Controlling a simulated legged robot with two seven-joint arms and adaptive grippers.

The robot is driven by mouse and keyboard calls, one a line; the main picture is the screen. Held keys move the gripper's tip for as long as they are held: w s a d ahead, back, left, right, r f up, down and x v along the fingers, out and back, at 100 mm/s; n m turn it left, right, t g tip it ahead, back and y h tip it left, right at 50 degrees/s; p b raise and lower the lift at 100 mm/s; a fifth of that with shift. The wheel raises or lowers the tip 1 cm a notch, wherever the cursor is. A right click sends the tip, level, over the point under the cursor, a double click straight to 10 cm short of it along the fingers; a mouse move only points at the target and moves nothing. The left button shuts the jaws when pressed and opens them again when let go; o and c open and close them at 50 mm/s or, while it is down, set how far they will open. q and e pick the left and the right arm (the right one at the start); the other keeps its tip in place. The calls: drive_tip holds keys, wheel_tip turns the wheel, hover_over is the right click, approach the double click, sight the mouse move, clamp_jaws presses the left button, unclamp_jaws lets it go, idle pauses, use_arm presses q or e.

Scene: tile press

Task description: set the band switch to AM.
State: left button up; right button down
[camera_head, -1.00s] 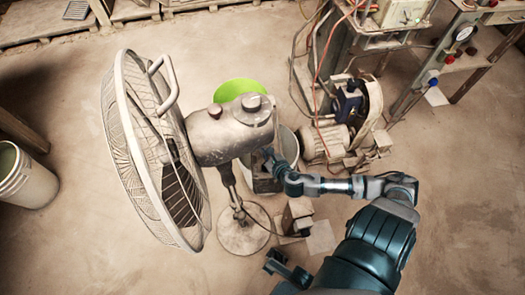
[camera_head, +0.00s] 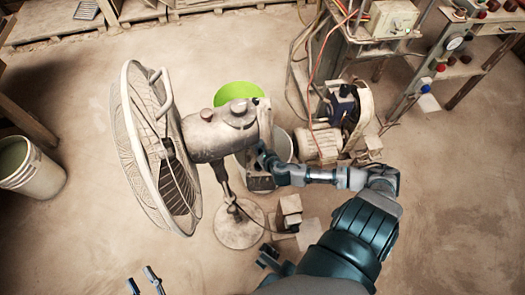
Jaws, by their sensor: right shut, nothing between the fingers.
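No band switch or AM marking can be made out. A beige pedestal fan with a wire cage (camera_head: 155,150) and a motor housing (camera_head: 212,138) stands left of centre, with knobs on top of the housing. My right gripper (camera_head: 262,152) is shut and empty at the rear end of the housing; whether it touches is too small to tell. My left gripper (camera_head: 140,274) shows only its two fingers at the bottom edge, spread apart and empty, below the fan cage.
A green-topped bucket (camera_head: 238,92) is behind the fan. A motor with a belt guard (camera_head: 325,143) and a wired machine frame (camera_head: 395,20) stand to the right. Small blocks (camera_head: 290,205) lie by the fan base (camera_head: 240,225). A bucket (camera_head: 35,170) is at left.

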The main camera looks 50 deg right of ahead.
drive_tip(key=shift+w+d+r+p, duration=0.1)
drive_tip(key=shift+r+p, duration=0.15)
drive_tip(key=shift+p, duration=0.25)
use_arm(q)
drive_tip(key=f+g, duration=0.3)
drive_tip(key=f, duration=0.1)
drive_tip(key=shift+a+y, duration=0.25)
drive_tip(key=shift+y, duration=0.05)
use_arm(e)
drive_tip(key=shift+f, duration=0.15)
use_arm(q)
drive_tip(key=shift+r, duration=0.1)
drive_tip(key=shift+r+p, duration=1.05)
drive_tip(key=shift+r, duration=0.45)
use_arm(e)
drive_tip(key=shift+r, duration=0.9)
